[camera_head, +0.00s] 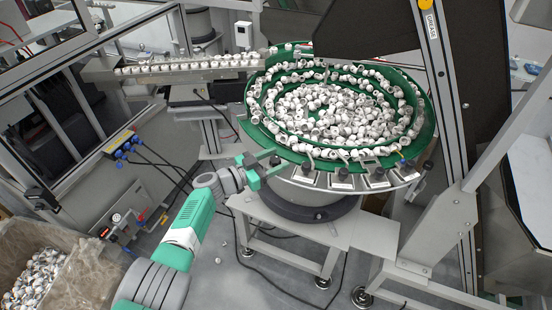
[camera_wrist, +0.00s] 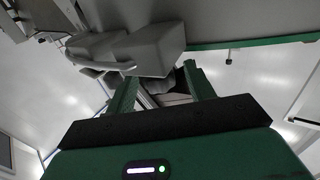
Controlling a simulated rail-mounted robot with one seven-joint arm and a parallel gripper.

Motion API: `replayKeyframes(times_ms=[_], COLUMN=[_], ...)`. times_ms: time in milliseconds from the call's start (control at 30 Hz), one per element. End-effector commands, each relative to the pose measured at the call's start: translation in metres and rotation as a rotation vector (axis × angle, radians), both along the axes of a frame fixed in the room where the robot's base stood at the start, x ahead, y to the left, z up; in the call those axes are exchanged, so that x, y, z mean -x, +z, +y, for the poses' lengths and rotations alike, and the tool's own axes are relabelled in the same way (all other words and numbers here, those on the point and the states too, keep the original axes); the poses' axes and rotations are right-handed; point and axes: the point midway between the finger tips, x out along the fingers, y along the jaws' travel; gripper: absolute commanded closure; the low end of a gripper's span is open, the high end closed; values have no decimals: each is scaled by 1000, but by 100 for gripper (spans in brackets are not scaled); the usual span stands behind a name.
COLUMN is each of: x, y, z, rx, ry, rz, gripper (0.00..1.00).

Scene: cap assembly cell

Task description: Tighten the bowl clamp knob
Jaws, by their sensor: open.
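The feeder bowl (camera_head: 262,135) is green and full of white caps, on a round grey base. Small clamp fittings with labels sit along its front rim, one of them a clamp (camera_head: 305,170) just right of my gripper. My gripper (camera_head: 262,164) is at the bowl's left front edge, with its green fingers apart.
A cap-filled track (camera_head: 190,65) runs left from the bowl. A crate (camera_head: 75,265) with a plastic liner and caps stands at lower left. A slanted metal post (camera_head: 445,90) rises right of the bowl. Cables hang beside the cabinet left of my arm.

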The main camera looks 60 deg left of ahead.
Motion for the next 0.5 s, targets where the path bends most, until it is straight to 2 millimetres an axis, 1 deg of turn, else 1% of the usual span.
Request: replayKeyframes(times_ms=[33,100,200,300,400,500], x=[10,25,46,61,69,72], y=[6,8,7,4,2,1], z=[0,-2,-3,-5,-6,-6], rx=[2,3,2,1,1,1], ry=[3,3,4,1,1,0], rz=[0,0,1,1,1,0], gripper=[47,47,47,47,47,47])
